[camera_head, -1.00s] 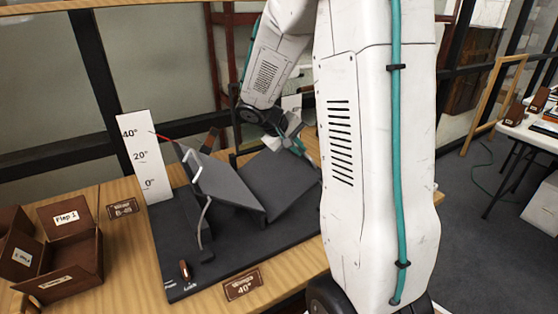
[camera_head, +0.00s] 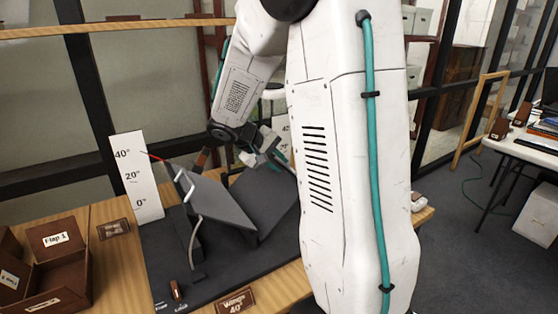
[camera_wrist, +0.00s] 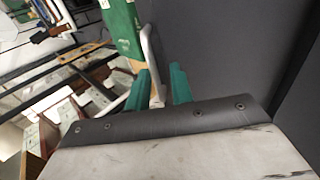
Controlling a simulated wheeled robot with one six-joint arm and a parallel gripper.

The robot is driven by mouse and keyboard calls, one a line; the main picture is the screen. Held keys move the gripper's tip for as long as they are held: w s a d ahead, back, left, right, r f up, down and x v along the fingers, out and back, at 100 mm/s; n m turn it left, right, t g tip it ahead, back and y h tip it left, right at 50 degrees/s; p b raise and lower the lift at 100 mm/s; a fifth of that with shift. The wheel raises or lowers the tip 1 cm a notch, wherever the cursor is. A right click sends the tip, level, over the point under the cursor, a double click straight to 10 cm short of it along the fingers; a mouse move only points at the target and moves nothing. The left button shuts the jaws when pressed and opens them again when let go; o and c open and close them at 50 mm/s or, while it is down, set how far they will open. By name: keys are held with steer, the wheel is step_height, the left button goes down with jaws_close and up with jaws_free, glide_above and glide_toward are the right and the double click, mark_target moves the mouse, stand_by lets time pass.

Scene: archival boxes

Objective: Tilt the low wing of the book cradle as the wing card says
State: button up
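The book cradle stands on a dark base (camera_head: 160,262) on the wooden table. Its left wing (camera_head: 222,203) is tilted and carries a white handle (camera_head: 184,182). The right wing (camera_head: 268,200) lies behind it, partly hidden by my arm. A white scale (camera_head: 136,180) reads 0°, 20° and 40°; a red pointer tip is near 40°. The wing card (camera_head: 235,302) reads "Wings 40°". My gripper (camera_head: 270,160) is at the right wing's upper edge. In the wrist view its teal fingers (camera_wrist: 161,88) stand apart, with a pale handle bar (camera_wrist: 150,60) between them and a visible gap at one side.
Brown boxes with a "Flap 1" label (camera_head: 58,240) stand at the left of the table. A small brown card (camera_head: 113,229) lies beside them. A small peg (camera_head: 176,290) stands at the base's front. A white side table (camera_head: 520,150) is at the right.

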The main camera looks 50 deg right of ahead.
steer(key=shift+o, duration=0.6)
steer(key=shift+a, duration=0.1)
steer(key=shift+r, duration=0.15)
steer(key=v, duration=0.7)
steer(key=shift+a+r, duration=0.15)
steer(key=shift+r, duration=0.05)
steer(key=shift+w, duration=0.1)
